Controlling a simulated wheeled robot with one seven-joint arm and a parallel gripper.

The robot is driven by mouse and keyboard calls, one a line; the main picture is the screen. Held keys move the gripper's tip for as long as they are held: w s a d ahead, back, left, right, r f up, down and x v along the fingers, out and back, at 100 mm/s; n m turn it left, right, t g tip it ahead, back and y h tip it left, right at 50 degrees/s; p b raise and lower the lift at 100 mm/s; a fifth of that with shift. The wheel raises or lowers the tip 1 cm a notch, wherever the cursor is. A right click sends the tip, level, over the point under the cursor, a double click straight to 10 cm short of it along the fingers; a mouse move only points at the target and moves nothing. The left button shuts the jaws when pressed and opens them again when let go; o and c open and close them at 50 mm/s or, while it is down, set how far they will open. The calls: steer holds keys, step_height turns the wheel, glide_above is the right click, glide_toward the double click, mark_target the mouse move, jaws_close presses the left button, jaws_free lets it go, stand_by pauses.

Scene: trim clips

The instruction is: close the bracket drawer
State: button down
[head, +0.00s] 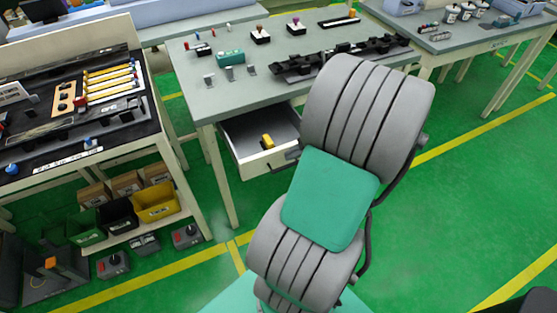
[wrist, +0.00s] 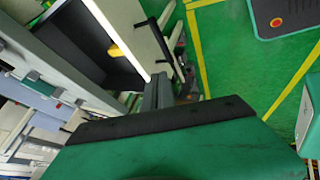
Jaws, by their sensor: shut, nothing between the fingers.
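The bracket drawer (head: 250,163) stands pulled out under the front edge of the middle workbench. A yellow object (head: 267,141) lies inside it. In the wrist view the drawer's pale front panel (wrist: 128,32) runs diagonally, with a dark handle (wrist: 163,42) on its outer side and the dark interior to its left. The yellow object (wrist: 116,50) shows there too. My gripper (wrist: 160,84) is shut and empty, its tips close to the lower end of the front panel. I cannot tell whether they touch. In the head view my arm hides most of the gripper, near the drawer's right end.
The workbench top (head: 205,98) holds small clips, a green box (head: 230,58) and a black fixture. A shelf unit at left holds a yellow bin (head: 156,202) and other bins. Green floor with yellow lines is free at right (head: 460,180).

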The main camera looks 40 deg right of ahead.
glide_toward(266, 168)
steer(key=x, duration=0.4)
steer(key=shift+w+a+f+p, duration=0.15)
steer(key=shift+a+f+p, duration=0.1)
steer(key=shift+p, duration=0.1)
steer(key=shift+d, duration=0.1)
